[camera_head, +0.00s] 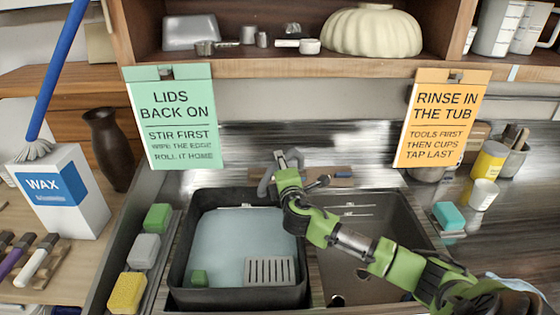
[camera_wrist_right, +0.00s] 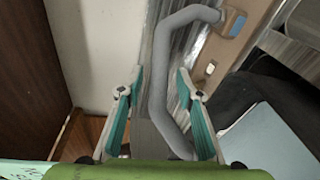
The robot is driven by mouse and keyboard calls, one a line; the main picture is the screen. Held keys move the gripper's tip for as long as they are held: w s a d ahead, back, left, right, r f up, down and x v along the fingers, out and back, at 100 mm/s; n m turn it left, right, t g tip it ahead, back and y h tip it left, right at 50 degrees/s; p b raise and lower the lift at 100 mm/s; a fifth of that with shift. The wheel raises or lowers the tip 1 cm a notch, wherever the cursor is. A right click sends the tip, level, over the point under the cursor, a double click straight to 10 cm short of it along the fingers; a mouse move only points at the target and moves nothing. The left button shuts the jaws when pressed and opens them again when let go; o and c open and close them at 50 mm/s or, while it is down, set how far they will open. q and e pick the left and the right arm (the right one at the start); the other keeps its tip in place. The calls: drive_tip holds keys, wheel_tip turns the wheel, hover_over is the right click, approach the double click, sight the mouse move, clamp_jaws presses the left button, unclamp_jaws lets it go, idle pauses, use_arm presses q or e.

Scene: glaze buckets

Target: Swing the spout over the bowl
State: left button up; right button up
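The grey curved spout (camera_head: 265,184) stands at the back of the sink, near the rear edge of the left-hand basin, partly hidden by my arm. A dark tub (camera_head: 180,262) with pale blue water fills that left-hand basin. The right-hand sink bowl (camera_head: 350,250) is dark and looks empty. My right gripper (camera_head: 279,160) is at the spout. In the right wrist view, its teal-padded fingers (camera_wrist_right: 161,82) are apart, and the spout (camera_wrist_right: 158,85) passes between them, with a visible gap on the right side. My left gripper is not in view.
Two hanging signs (camera_head: 172,118) (camera_head: 443,118) flank the space behind the spout. A tap lever (camera_head: 319,183) sits just right of it.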

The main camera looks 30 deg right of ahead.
drive_tip(key=shift+x, duration=0.9)
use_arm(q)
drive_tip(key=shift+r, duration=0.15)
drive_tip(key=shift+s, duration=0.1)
use_arm(e)
clamp_jaws()
drive_tip(key=shift+s, duration=0.1)
